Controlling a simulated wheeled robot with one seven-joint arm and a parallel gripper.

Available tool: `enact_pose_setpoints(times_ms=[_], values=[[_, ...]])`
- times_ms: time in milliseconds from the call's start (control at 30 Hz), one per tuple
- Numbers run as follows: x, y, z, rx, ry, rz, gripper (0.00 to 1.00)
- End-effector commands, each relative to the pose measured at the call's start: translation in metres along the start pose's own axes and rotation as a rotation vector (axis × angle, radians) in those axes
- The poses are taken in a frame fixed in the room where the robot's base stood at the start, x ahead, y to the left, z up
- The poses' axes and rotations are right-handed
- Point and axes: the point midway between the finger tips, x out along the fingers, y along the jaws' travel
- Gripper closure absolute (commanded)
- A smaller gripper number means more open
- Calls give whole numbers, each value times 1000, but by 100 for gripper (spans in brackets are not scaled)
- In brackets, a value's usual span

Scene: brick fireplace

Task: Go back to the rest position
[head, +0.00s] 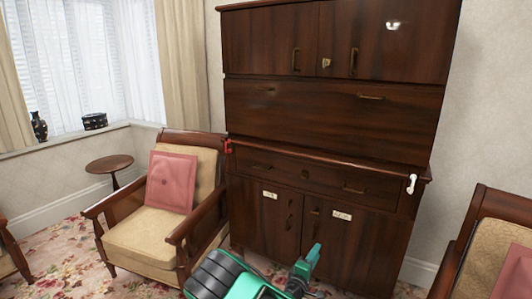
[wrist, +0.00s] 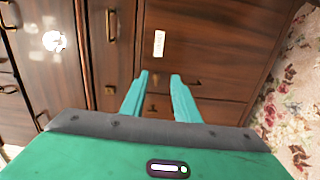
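My gripper (head: 307,264) shows in teal at the bottom of the head view, in front of the lower doors of a tall dark wooden cabinet (head: 335,115). In the wrist view my gripper (wrist: 159,76) points toward the cabinet front (wrist: 215,45), with its two teal fingers apart. Nothing is seen between the fingers. A white label (wrist: 159,43) on the cabinet front lies beyond the fingertips. In the head view all the cabinet's doors and drawers look closed.
An armchair (head: 146,246) with a pink cushion (head: 171,182) stands left of the cabinet. Another armchair (head: 483,240) stands at the right. A small round table (head: 109,164) is near the window. A red object (head: 228,146) and a white object (head: 411,184) are at the cabinet's ledge ends.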

Motion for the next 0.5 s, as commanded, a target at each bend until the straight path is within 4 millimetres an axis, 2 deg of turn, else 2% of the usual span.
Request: enact_pose_setpoints(times_ms=[100,367,500], values=[[14,11,18,32,-63,-18,72],[32,34,62,99,-203,-67,72],[40,48,91,149,-299,-106,72]])
